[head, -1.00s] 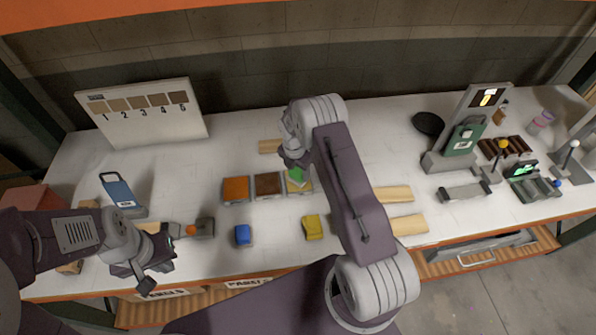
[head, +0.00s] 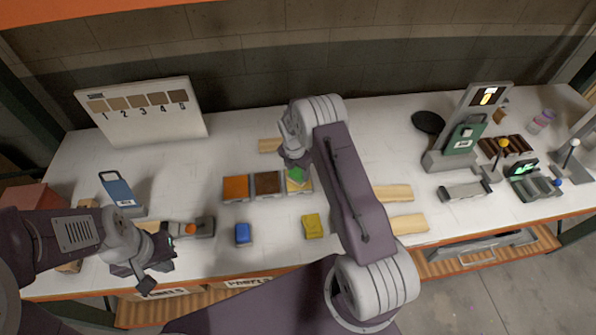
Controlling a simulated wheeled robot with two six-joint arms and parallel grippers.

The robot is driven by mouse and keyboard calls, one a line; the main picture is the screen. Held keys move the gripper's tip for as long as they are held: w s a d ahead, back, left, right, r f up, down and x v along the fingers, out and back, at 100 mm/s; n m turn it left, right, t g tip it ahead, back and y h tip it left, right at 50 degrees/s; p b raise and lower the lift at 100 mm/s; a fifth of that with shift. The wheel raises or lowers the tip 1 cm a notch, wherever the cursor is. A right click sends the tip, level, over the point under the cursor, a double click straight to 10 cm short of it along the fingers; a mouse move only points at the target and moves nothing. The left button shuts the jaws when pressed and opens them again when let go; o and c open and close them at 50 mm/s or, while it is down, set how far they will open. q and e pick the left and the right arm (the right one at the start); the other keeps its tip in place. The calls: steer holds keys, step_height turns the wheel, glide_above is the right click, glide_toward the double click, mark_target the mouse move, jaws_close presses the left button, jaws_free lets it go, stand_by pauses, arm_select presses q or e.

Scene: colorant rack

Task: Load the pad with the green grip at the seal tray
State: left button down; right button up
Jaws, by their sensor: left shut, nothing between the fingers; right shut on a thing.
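The pad with the green grip (head: 296,174) shows just below my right gripper (head: 293,163), which is shut on it. My own wrist hides part of the grip and the fingers. The pad is over the rightmost of three small trays, a pale yellow one (head: 304,187) that I take for the seal tray. I cannot tell whether the pad touches its contents. An orange tray (head: 236,188) and a brown tray (head: 268,184) stand to its left. My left gripper (head: 152,274) is shut and empty at the table's front left.
A blue-gripped pad (head: 243,234) and a yellow-gripped pad (head: 313,226) stand in front of the trays. Wooden panels (head: 408,225) lie right of my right arm. A numbered board (head: 142,112) stands back left. A green device (head: 464,137) stands at the right.

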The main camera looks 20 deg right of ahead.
mark_target(298, 171)
stand_by(0.4)
step_height(298, 171, up, 7)
steer(key=p, duration=0.5)
steer(key=shift+p, duration=0.3)
stand_by(0.4)
